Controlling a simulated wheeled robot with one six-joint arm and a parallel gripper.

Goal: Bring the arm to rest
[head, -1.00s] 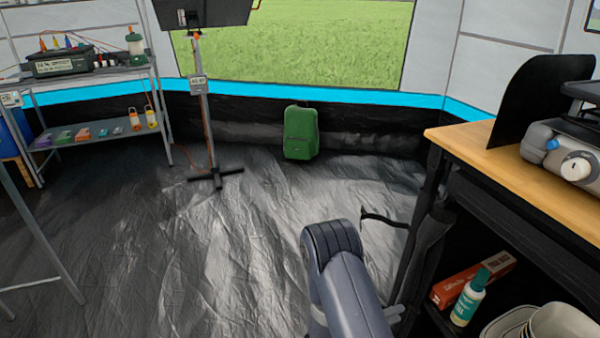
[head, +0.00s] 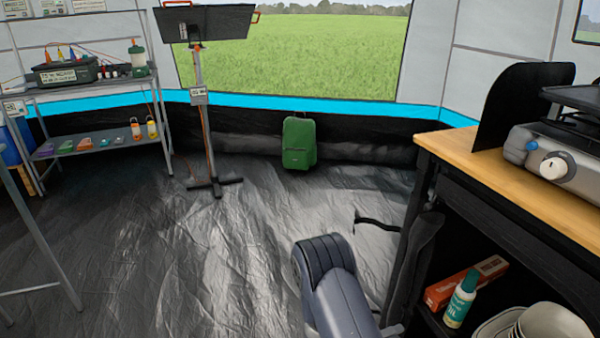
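My arm (head: 335,285) shows as a dark grey-blue link at the bottom middle of the head view, with a rounded ribbed joint at its upper end. It is left of the wooden-topped table and over the floor. My gripper is not visible, so whether it is open, shut or holding anything cannot be seen.
A wooden-topped table (head: 470,150) with a stove (head: 562,150) stands at right; its lower shelf holds a red box (head: 465,284), a bottle (head: 461,298) and bowls (head: 552,325). Middle floor is clear.

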